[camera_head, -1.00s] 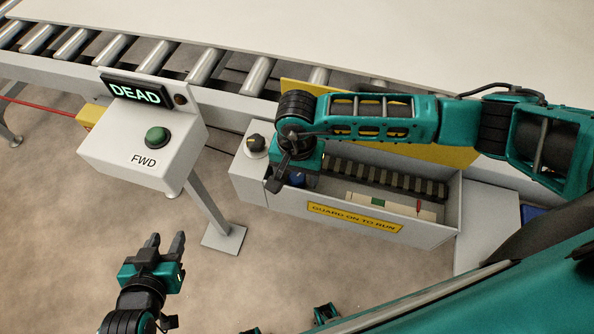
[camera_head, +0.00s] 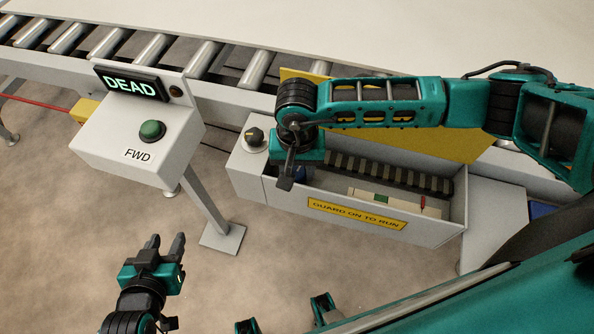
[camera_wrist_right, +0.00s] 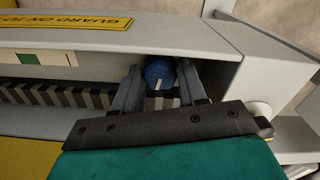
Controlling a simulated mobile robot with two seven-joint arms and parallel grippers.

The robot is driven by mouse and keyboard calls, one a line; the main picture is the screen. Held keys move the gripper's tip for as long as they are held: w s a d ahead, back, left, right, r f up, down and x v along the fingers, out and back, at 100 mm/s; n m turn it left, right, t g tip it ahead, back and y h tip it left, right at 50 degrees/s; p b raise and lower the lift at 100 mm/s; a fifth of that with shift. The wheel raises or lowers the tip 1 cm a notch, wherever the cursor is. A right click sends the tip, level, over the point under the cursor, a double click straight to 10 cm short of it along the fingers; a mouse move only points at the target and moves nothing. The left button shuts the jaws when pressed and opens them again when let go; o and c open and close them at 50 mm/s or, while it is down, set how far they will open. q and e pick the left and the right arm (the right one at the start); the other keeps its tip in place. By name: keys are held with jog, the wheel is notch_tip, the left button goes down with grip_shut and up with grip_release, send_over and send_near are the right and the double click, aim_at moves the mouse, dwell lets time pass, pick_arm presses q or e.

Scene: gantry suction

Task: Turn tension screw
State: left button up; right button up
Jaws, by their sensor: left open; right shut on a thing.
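The blue tension screw (camera_wrist_right: 160,73) with a white mark sits at the end of the open trough. In the right wrist view the two fingers of my right gripper (camera_wrist_right: 160,92) lie on either side of it, shut on it. In the head view my right gripper (camera_head: 288,172) reaches down into the trough's left end and partly hides the blue screw (camera_head: 303,173). My left gripper (camera_head: 166,243) is open and empty above the floor, in front of the trough and away from it.
The trough (camera_head: 440,232) holds a dark ribbed belt (camera_head: 390,175) and a pale gauge strip with a green patch (camera_head: 381,198). A black selector knob (camera_head: 254,136) tops its left end. A yellow guard panel (camera_head: 440,147) stands behind. The control box (camera_head: 110,145) reads DEAD.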

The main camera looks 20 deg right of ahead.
aim_at(297, 173)
dwell(0.3)
jog(key=o, duration=1.1)
jog(key=shift+c, duration=0.2)
jog(key=shift+r, duration=0.15)
notch_tip(297, 173, up, 13)
jog(key=shift+f, duration=0.2)
